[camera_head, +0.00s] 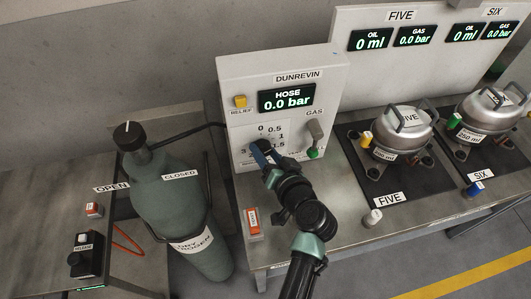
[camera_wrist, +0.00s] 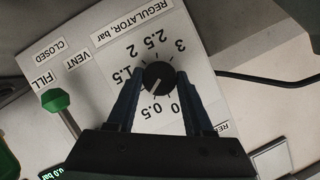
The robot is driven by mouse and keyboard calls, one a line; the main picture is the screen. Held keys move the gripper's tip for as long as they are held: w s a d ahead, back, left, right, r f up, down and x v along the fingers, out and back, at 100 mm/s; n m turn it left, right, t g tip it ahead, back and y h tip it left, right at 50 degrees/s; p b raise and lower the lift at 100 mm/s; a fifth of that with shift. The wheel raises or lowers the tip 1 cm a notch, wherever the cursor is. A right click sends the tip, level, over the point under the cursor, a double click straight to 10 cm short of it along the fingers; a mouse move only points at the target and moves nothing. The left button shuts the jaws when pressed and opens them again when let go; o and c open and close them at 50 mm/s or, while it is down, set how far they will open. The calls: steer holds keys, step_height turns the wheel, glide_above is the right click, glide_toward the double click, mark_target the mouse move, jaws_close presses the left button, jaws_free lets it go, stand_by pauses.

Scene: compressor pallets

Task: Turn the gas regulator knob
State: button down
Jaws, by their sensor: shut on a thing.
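The regulator knob (camera_wrist: 158,77) is a round black knob on a white dial plate (camera_wrist: 140,45) in the wrist view, which sees the plate upside down. Its white mark points down-left, roughly toward the stretch near 0.5; the exact reading is unclear. My gripper (camera_wrist: 160,88) has one blue finger on each side of the knob and is shut on it. In the head view my gripper (camera_head: 262,153) is at the dial on the DUNREVIN panel (camera_head: 235,85) and hides the knob. The HOSE display (camera_head: 287,98) reads 0.0 bar.
A green-tipped GAS lever (camera_head: 314,140) is right of the dial; its green end (camera_wrist: 55,100) is near my fingers' left. A yellow relief button (camera_head: 240,101) is above left. A red-labelled box (camera_head: 252,220), gas cylinder (camera_head: 170,205) and compressors (camera_head: 403,130) stand around.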

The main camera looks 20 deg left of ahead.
steer(key=shift+f, duration=0.1)
steer(key=shift+c, duration=1.4)
jaws_free()
steer(key=b+v, duration=0.1)
steer(key=v, duration=1.2)
steer(key=shift+b, duration=0.4)
